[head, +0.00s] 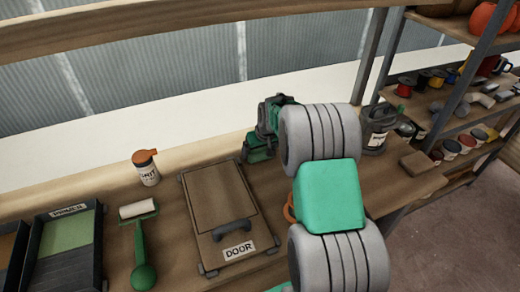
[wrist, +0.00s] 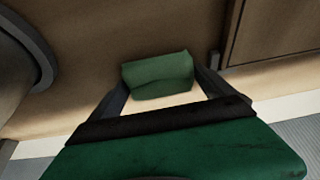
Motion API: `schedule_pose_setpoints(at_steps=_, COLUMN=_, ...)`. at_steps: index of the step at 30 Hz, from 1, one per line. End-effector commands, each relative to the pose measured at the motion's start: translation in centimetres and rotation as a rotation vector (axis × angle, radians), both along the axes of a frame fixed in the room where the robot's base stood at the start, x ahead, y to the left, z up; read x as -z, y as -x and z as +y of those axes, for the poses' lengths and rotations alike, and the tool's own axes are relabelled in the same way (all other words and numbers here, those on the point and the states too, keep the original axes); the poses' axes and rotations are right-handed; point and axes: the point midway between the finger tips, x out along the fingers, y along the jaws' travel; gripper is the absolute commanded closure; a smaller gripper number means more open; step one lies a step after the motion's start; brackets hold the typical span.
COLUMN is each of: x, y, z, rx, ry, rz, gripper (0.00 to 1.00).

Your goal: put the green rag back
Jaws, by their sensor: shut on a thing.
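The green rag (wrist: 158,75) shows in the wrist view as a small folded green block between the two dark fingers of my gripper (wrist: 163,88). The fingers are closed on its sides, and brown wood shows beyond it. In the head view my gripper (head: 259,147) is over the back of the workbench, just right of the door panel's far corner. I cannot clearly tell the rag from the green gripper parts there. My arm hides part of the bench to the right.
The door panel (head: 217,204) lies flat on the workbench. A white bottle with an orange cap (head: 147,168), a green-handled roller (head: 141,240) and a dark tray (head: 68,244) are left of it. A grey canister (head: 377,130) stands right of my arm, near loaded shelves.

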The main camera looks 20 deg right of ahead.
Motion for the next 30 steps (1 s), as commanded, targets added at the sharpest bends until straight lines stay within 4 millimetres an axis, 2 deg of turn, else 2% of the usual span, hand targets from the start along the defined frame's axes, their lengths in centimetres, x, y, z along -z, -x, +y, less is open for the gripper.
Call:
schedule_pose_setpoints(at_steps=10, x=0.5, y=0.0, z=0.0, rx=0.0, ry=0.001, rz=-0.003, gripper=0.45)
schedule_pose_setpoints(at_steps=11, x=0.3, y=-0.1, z=0.0, rx=0.0, ry=0.001, rz=-0.003, gripper=0.05)
schedule_pose_setpoints(at_steps=12, x=0.3, y=0.0, z=0.0, rx=0.0, ry=0.001, rz=-0.002, gripper=0.01)
schedule_pose_setpoints(at_steps=19, x=0.2, y=0.0, z=0.0, rx=0.0, ry=0.001, rz=-0.002, gripper=0.0)
schedule_pose_setpoints(at_steps=23, x=-0.8, y=0.1, z=0.0, rx=0.001, ry=0.002, rz=-0.005, gripper=0.0)
schedule_pose_setpoints(at_steps=26, x=-2.6, y=0.8, z=-0.1, rx=0.002, ry=0.001, rz=-0.007, gripper=0.0)
schedule_pose_setpoints(at_steps=30, x=-6.0, y=2.3, z=-0.1, rx=0.002, ry=0.002, rz=-0.008, gripper=0.0)
